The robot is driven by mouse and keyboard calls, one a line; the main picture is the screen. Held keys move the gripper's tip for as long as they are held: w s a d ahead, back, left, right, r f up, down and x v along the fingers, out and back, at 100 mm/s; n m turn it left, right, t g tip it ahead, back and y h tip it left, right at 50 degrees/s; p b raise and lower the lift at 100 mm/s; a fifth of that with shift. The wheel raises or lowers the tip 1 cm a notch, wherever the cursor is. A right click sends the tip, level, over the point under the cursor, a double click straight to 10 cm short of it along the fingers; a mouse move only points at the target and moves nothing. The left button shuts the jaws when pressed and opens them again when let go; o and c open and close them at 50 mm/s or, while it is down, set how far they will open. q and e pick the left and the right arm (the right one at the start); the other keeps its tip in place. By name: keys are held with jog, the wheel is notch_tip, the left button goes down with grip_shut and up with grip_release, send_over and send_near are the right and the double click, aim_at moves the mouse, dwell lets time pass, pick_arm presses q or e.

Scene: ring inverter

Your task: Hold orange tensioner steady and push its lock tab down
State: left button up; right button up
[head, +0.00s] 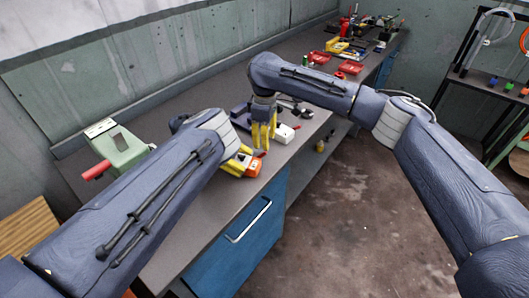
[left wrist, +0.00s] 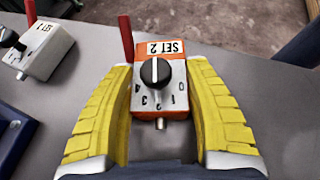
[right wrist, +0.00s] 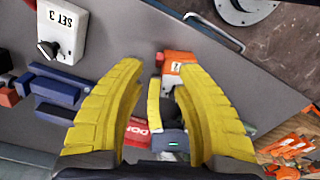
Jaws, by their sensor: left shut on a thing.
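The orange tensioner (head: 252,168) is an orange and white box near the bench's front edge. In the left wrist view its top (left wrist: 160,73) shows "SET 2", a black knob and numbers. A red lever (left wrist: 126,38), apparently its lock tab, stands up at its far left corner. My left gripper (head: 240,162) is shut on the box, one yellow finger on each side. My right gripper (head: 263,142) points down above the bench beside it, open and empty. In the right wrist view the orange tensioner (right wrist: 178,62) shows beyond and between the right fingers, partly hidden by them.
A white "SET 3" box (head: 285,133) with a red lever stands close by. Blue blocks (right wrist: 58,90) lie next to it. A green machine (head: 118,148) with a red handle stands at left. Red trays (head: 319,57) and tools lie farther along the bench.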

aim_at(264, 152)
jog(key=shift+f, duration=3.05)
